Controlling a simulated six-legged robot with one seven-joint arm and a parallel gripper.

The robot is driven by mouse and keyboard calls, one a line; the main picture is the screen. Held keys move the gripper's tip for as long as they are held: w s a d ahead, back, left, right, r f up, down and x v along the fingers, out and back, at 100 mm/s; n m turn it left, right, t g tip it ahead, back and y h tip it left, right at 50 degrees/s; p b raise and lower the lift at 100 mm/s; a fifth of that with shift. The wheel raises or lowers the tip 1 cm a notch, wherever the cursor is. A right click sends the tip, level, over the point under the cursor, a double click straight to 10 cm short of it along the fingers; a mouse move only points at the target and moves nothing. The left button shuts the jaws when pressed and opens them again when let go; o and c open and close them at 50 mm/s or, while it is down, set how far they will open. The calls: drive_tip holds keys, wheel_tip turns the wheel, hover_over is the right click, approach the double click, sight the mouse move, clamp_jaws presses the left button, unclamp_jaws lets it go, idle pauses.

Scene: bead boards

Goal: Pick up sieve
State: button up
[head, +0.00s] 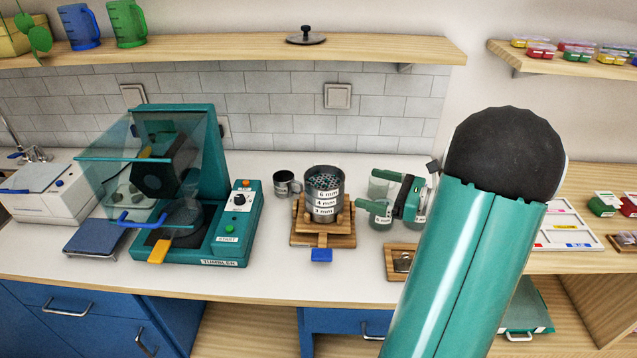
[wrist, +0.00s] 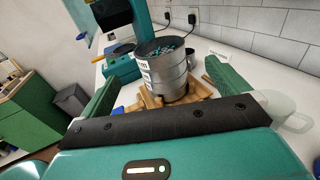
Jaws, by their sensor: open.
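A stack of round metal sieves (head: 324,195) stands upright on a wooden stand (head: 342,238) on the white counter. Its labels read 6 mm, 4 mm and 3 mm from top to bottom. Teal and dark beads show inside the top sieve. My gripper (head: 369,190) is to the right of the stack in the head view, with its green fingers apart and pointing at it. In the wrist view the sieve stack (wrist: 165,72) shows between the two open fingers, ahead of them. Nothing is held, and I see no contact with the stack.
A metal mug (head: 287,184) stands close left of the stack. The teal tumbler machine (head: 240,215) is farther left. A small wooden tray (head: 393,264) lies at front right. The counter in front of the stand is clear.

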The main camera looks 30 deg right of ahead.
approach(306, 173)
drive_tip(key=x, duration=0.5)
drive_tip(key=shift+w+f, duration=0.1)
drive_tip(key=shift+f, duration=0.1)
drive_tip(key=shift+d, duration=0.1)
drive_tip(key=c, duration=0.7)
